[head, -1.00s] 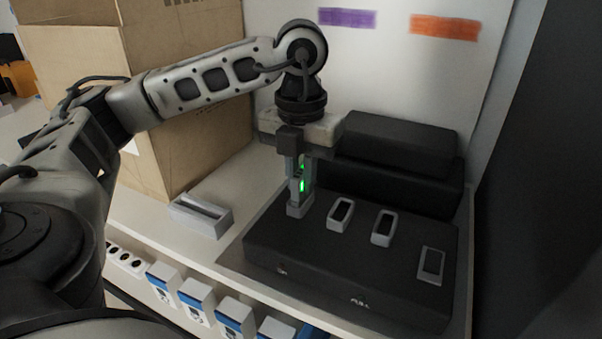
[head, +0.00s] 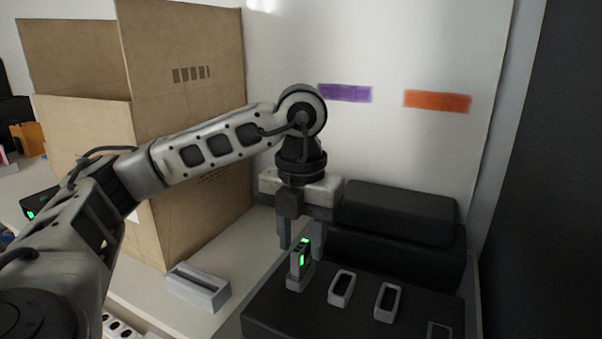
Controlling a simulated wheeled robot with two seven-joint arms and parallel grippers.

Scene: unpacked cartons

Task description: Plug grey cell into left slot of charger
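The charger (head: 265,315) is a low black block at the lower right with several pale-rimmed slots along its top. The grey cell (head: 297,267) stands upright in the leftmost slot, its lower end inside the pale rim and green lights showing on its side and top. My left gripper (head: 301,243) is open just above the cell, its fingers apart on either side of the cell's top, not closed on it. How deep the cell sits is hidden by the rim. My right gripper is not in view.
Empty slots (head: 342,288) lie right of the cell. Two stacked black blocks (head: 398,215) stand behind the charger. A pale empty holder (head: 198,289) is to its left. A large cardboard carton (head: 190,60) stands behind my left arm. Purple (head: 345,93) and orange (head: 437,101) marks are on the wall.

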